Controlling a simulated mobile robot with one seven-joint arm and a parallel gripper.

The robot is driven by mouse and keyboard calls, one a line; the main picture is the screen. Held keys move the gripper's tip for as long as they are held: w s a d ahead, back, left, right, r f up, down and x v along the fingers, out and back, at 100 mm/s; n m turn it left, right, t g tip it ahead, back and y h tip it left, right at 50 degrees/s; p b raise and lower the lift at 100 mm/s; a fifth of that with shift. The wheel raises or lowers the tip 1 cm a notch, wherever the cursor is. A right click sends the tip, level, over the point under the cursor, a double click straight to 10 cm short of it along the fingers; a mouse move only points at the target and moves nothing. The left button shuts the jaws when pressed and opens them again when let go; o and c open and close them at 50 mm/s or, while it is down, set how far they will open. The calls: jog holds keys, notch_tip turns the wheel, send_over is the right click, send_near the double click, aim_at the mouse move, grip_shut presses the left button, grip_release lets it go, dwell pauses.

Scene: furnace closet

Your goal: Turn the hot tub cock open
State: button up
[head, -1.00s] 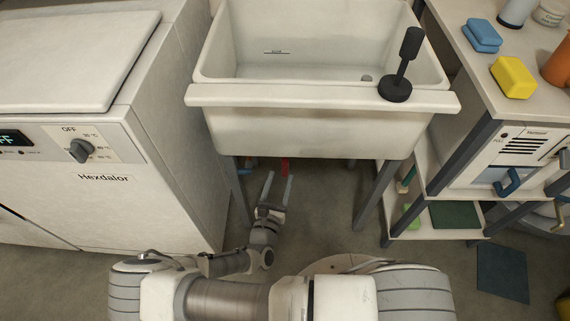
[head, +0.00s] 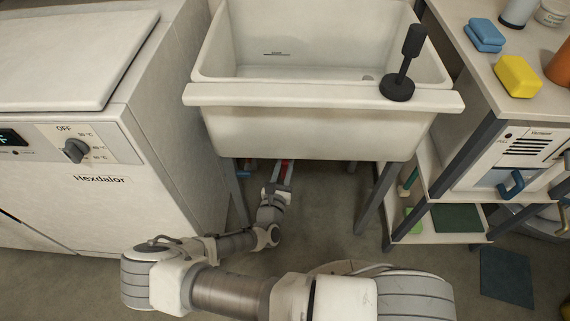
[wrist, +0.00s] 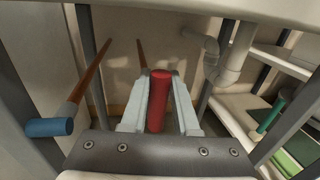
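The hot cock's red handle (wrist: 158,100) stands between the two fingers of my gripper (wrist: 163,80) in the wrist view. The fingers are open on either side of it, with a little room showing at the right; I cannot tell whether either one touches it. In the head view, my gripper (head: 282,172) reaches under the front of the white tub (head: 310,130), with a bit of the red handle (head: 287,164) showing at its fingertips. A blue handle (wrist: 50,127) on a copper-coloured pipe is to the left, apart from my gripper. The valve body is hidden.
Tub legs (head: 372,200) stand on both sides of my arm. A white drain pipe (wrist: 235,55) is at the right behind the handle. A white washer (head: 165,150) is left of the tub; a shelf unit (head: 440,170) is right. The tub's underside is close above.

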grip_shut()
dwell(1.0)
